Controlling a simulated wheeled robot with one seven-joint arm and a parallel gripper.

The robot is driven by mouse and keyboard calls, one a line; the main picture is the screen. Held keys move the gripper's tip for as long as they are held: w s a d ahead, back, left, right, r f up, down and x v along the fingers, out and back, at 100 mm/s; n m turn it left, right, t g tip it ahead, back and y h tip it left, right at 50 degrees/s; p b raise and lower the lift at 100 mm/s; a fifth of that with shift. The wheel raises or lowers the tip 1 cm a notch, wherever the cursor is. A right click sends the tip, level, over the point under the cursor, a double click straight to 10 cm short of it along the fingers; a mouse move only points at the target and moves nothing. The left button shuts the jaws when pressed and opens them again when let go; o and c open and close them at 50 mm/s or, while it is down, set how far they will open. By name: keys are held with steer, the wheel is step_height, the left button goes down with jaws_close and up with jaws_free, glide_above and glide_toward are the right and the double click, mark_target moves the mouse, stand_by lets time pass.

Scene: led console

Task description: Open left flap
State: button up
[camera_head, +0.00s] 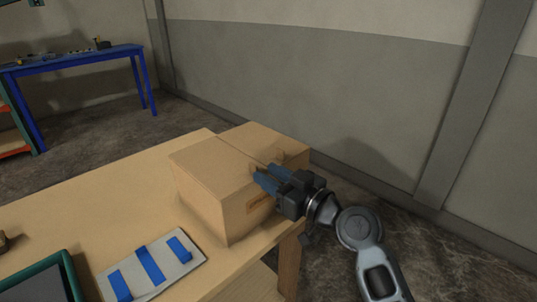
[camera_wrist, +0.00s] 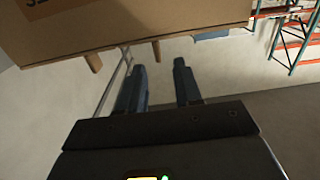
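A closed cardboard box (camera_head: 228,210) stands on the wooden table. Its top has a left flap (camera_head: 205,162) and a right flap (camera_head: 262,140), both lying flat and meeting at a seam. My gripper (camera_head: 262,176) is at the box's right side near its top edge, covering part of that face. In the wrist view, the box (camera_wrist: 130,22) fills the top, and two small peg-like tabs (camera_wrist: 94,61) stick out from its edge. My gripper (camera_wrist: 160,70) is open there, its fingers apart with nothing between them. Contact with the box cannot be told.
The wooden table (camera_head: 100,215) also holds a light board with blue strips (camera_head: 150,265) and a dark green-edged tray (camera_head: 40,280) in front of the box. A blue table (camera_head: 75,62) stands far back left. A grey wall (camera_head: 320,85) is behind the box.

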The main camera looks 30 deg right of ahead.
mark_target(249, 171)
steer(key=shift+p+x, duration=0.8)
steer(key=shift+x, duration=3.1)
steer(key=shift+d, duration=0.1)
steer(key=shift+c, duration=0.5)
jaws_close()
